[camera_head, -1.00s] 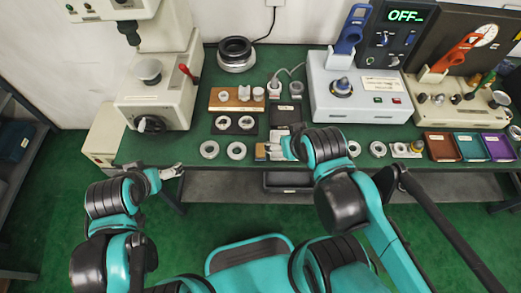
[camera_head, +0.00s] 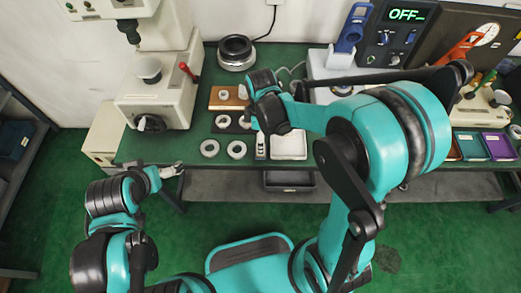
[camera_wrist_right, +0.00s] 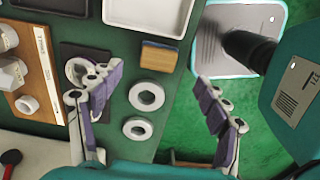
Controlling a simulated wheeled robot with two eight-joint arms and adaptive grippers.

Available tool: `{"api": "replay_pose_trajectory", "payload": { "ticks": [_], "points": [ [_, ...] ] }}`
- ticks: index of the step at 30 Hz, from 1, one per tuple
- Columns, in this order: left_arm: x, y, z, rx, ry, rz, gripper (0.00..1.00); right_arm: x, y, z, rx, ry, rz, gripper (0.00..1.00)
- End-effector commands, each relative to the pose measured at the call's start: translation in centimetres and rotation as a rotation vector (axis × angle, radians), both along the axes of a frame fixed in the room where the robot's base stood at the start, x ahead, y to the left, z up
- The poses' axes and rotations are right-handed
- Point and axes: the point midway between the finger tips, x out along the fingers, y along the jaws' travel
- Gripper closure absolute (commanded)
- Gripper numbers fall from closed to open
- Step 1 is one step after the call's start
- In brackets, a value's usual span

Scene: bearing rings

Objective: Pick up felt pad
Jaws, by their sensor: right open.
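The felt pad, which I take to be the small block with a tan top and a blue side, shows in the right wrist view (camera_wrist_right: 159,57) on the green table near its edge. In the head view its spot is mostly covered by my right arm. My right gripper (camera_wrist_right: 160,78) is open and empty above the table, its fingers on either side of the block's line and apart from it. In the head view the right fingers are largely hidden under the wrist. My left gripper (camera_head: 170,172) is at the table's front edge, far from the pad; its jaw state is unclear.
Two loose rings (camera_wrist_right: 146,96) (camera_wrist_right: 137,129) lie beside the pad. A white tray (camera_head: 290,146) is close to it. A dark mat (camera_wrist_right: 100,55) with a ring and a wooden board (camera_wrist_right: 38,75) with white parts lie nearby. A press machine (camera_head: 160,95) stands at left.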

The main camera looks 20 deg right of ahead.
Motion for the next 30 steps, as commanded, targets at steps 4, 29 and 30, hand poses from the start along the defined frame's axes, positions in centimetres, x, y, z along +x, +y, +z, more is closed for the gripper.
{"api": "replay_pose_trajectory", "payload": {
  "ticks": [4, 29, 30],
  "points": [
    [0.0, 0.0, -1.0, 0.0, 0.0, 0.0, 0.0, 0.0, 0.0, -2.0, 0.0, 0.001, 0.001, 0.24],
    [0.0, 0.0, -3.7, 0.0, 0.0, 0.0, 0.0, 0.2, 0.1, -7.4, 0.001, -0.001, -0.002, 0.64],
    [0.0, 0.0, -3.7, 0.0, 0.0, 0.0, 0.0, 0.2, 0.1, -7.4, 0.001, -0.001, -0.002, 0.74]
  ]
}}
